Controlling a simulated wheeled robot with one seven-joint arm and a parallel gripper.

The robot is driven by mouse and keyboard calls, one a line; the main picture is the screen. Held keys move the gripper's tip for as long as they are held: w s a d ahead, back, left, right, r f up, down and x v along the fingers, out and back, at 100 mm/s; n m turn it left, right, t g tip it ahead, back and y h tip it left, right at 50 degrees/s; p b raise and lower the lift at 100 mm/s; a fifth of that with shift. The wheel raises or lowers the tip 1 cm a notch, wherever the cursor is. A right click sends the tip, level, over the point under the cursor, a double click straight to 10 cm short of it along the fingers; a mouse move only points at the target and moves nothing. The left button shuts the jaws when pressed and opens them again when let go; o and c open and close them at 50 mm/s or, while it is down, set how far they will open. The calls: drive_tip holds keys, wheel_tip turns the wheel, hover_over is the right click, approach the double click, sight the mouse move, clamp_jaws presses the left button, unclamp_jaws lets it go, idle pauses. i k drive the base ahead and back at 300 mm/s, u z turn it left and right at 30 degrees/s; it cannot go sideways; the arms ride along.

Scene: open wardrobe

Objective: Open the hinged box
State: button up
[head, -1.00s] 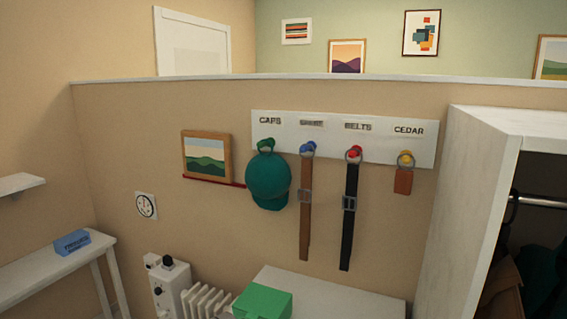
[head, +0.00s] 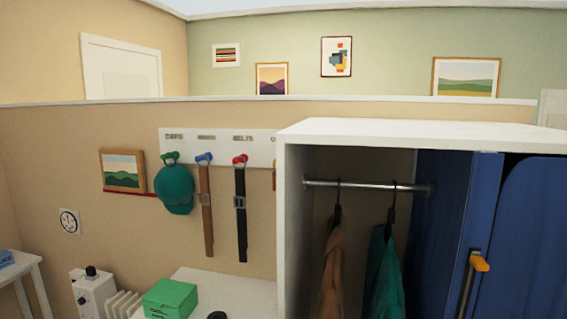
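A green box (head: 170,298) with its lid shut sits on the left part of a white table top (head: 225,283), at the bottom of the head view. It looks like the hinged box, though its hinge cannot be made out. A blue box (head: 14,262) lies on a shelf-like table at the far left, partly cut off by the picture edge. My gripper is not in view.
An open white wardrobe (head: 290,215) stands right of the table, with hanging clothes (head: 385,270) and a blue door (head: 500,240). A radiator (head: 120,304) stands left of the table. A cap (head: 174,190) and belts hang on the wall above. A small dark object (head: 217,315) lies right of the green box.

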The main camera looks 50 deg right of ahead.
sight(172, 293)
drive_tip(key=u, duration=0.8)
drive_tip(key=i, duration=0.75)
drive_tip(key=z, duration=2.55)
drive_tip(key=i, duration=0.45)
drive_tip(key=z, duration=0.05)
drive_tip(key=k, duration=0.25)
drive_tip(key=u, duration=1.55)
drive_tip(key=i, duration=0.1)
drive_tip(key=z, duration=1.05)
